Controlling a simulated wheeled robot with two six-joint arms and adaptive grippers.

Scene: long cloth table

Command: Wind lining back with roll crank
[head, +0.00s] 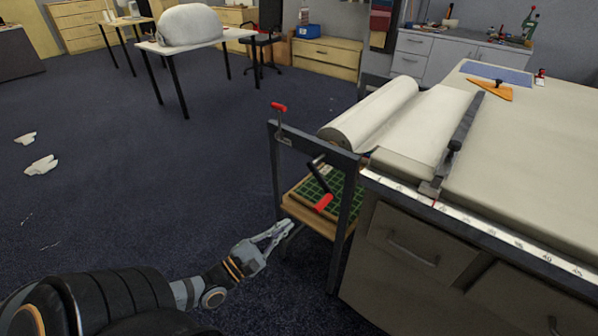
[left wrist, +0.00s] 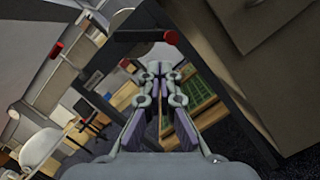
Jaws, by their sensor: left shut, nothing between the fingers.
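The white lining roll (head: 372,115) lies in a dark frame at the table's end, with a sheet of lining (head: 425,125) running from it onto the cloth table. The roll crank (head: 316,170) is a dark arm on the frame's side with a red handle (head: 323,203) hanging low. My right gripper is not in view.
A second red-handled lever (head: 279,107) rises from the frame's left corner. A shelf with a green gridded mat (head: 325,182) sits under the roll. Drawers (head: 415,245) stand right of the frame. Dark floor (head: 150,190) to the left is mostly clear, with white scraps (head: 41,165).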

